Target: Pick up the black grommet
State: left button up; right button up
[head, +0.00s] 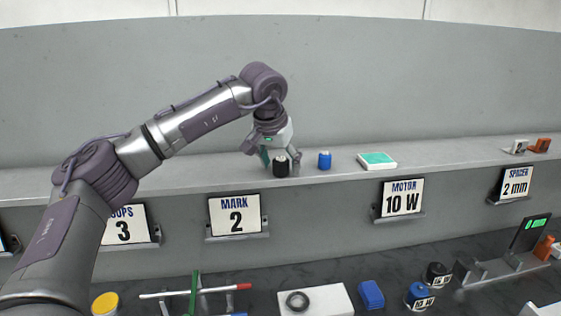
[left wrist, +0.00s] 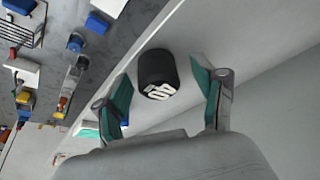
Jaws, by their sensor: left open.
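A black ring that looks like the grommet (head: 297,301) lies on a white block (head: 330,299) on the dark lower bench, at the bottom of the head view. My left gripper (head: 280,158) is well away from it, up at the grey shelf. The left gripper is open, its teal-padded fingers on either side of a black cylinder (head: 281,168). In the left wrist view this black cylinder (left wrist: 157,70) sits between the spread fingers, with white marks on its end. I cannot tell whether either finger touches it. My right gripper is not in view.
A blue cylinder (head: 325,160) and a teal-topped white box (head: 377,160) stand right of the gripper on the shelf (head: 450,156). The lower bench holds a blue block (head: 371,294), labelled cylinders (head: 418,295), a rod with a red end (head: 196,290) and a yellow-topped can (head: 105,303).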

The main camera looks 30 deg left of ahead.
aim_at(285, 159)
pick_arm(q)
jog(key=shift+w+f, duration=0.1)
jog(key=shift+f, duration=0.05)
jog(key=c, duration=1)
jog(key=shift+r, duration=0.2)
jog(key=shift+c, duration=0.2)
jog(key=shift+r+b, duration=0.25)
jog(key=shift+b, duration=0.05)
jog(key=r, duration=0.1)
jog(key=d+r+b, duration=0.1)
jog(key=r, duration=0.1)
jog(key=shift+w+r, duration=0.15)
jog(key=shift+r, duration=0.15)
jog(key=w+d+r, duration=0.5)
jog(key=d+r, duration=0.1)
jog(key=d, duration=0.3)
jog(key=shift+w+r, duration=0.2)
jog(key=shift+r, duration=0.1)
jog(key=shift+d, duration=0.15)
